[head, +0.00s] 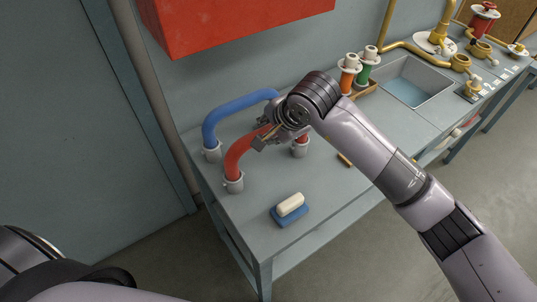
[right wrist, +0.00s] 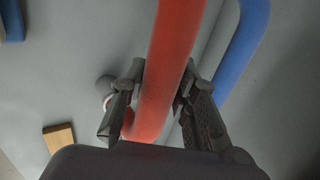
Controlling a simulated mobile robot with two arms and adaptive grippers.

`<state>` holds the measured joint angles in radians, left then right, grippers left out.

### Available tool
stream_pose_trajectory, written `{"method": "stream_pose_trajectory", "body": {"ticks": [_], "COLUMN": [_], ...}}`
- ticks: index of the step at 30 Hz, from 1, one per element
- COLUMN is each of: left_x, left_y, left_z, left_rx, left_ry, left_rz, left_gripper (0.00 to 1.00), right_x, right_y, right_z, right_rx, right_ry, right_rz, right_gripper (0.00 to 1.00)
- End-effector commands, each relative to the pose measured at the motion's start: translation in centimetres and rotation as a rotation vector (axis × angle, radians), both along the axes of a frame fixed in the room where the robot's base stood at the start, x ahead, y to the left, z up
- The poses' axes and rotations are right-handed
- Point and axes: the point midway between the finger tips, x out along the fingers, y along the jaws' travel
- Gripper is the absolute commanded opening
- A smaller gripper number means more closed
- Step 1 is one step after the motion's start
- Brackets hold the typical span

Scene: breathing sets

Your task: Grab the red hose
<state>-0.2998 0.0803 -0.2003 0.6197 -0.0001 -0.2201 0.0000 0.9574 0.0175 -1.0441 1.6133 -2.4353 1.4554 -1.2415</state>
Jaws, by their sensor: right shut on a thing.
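The red hose (head: 238,158) is a bent tube on the grey bench, with its ends in grey sockets. My right gripper (head: 268,138) reaches it from above right and covers part of its top. In the right wrist view, the red hose (right wrist: 176,45) runs between the two fingers of my right gripper (right wrist: 163,78), which are closed around it, one on each side. My left gripper is out of view; only part of my left arm shows at the lower left of the head view.
A blue hose (head: 228,108) stands just behind the red one. A white block on a blue base (head: 283,218) lies near the front edge. A sink (head: 408,92), orange and green fittings (head: 347,75) and brass taps are further right. A red box (head: 225,25) hangs above.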

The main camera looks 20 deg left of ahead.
Motion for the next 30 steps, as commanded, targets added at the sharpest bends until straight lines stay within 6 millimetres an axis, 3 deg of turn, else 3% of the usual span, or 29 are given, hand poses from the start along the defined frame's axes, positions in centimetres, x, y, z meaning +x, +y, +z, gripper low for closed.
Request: {"method": "stream_pose_trajectory", "body": {"ticks": [25, 30], "left_x": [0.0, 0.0], "left_y": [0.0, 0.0], "left_z": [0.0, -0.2], "left_rx": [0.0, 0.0], "left_ry": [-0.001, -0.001], "left_rz": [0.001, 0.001], "left_gripper": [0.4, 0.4], "right_x": [0.1, 0.1], "right_y": [0.0, 0.1], "right_z": [0.2, 1.1], "right_rx": [0.003, 0.005], "right_ry": [-0.003, -0.007], "right_rz": [-0.001, 0.001], "right_gripper": [0.0, 0.0]}}
